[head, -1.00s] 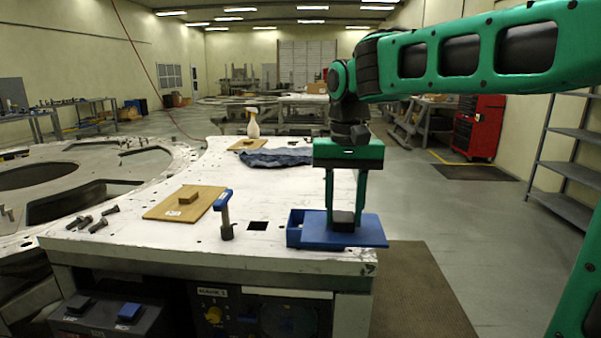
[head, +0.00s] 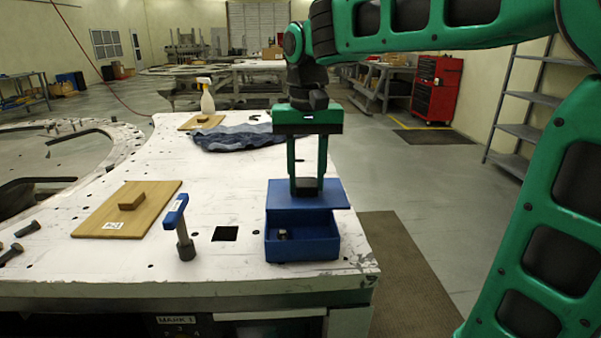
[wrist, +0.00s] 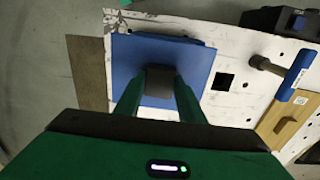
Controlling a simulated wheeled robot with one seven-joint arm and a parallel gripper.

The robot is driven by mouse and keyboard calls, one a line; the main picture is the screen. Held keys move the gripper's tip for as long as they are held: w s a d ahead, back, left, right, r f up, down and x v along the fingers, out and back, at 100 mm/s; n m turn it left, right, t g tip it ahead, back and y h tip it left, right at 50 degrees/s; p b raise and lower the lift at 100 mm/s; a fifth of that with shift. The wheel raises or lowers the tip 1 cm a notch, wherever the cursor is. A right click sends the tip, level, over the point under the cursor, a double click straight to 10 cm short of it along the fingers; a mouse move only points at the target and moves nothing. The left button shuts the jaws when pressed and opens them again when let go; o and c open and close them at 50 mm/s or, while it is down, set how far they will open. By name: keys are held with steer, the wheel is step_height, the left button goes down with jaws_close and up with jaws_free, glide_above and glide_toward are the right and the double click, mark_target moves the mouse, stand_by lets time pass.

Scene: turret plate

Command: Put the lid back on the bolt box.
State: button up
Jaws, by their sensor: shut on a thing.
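The blue bolt box (head: 302,246) stands near the front right of the white table, its front part uncovered with a small dark metal piece (head: 283,235) inside. The flat blue lid (head: 334,197) is over the box's rear part and extends beyond it at the back. My gripper (head: 306,188) is shut on the lid's dark knob, fingers pointing down. In the wrist view the lid (wrist: 198,62) hides most of the box, and the knob (wrist: 160,88) is between the fingertips. I cannot tell whether the lid touches the box rim.
A wooden board (head: 105,217) with a block lies farther left, near loose bolts (head: 25,229). A blue cloth (head: 237,137) and spray bottle (head: 207,97) are behind.

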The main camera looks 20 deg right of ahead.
mark_target(301, 201)
steer(key=shift+a+f, duration=0.45)
steer(key=shift+f, duration=0.35)
steer(key=shift+a+f, duration=0.15)
steer(key=shift+f, duration=1.85)
steer(key=shift+s+f, duration=0.1)
steer(key=shift+f, duration=0.55)
stand_by(0.5)
steer(key=o, duration=1.2)
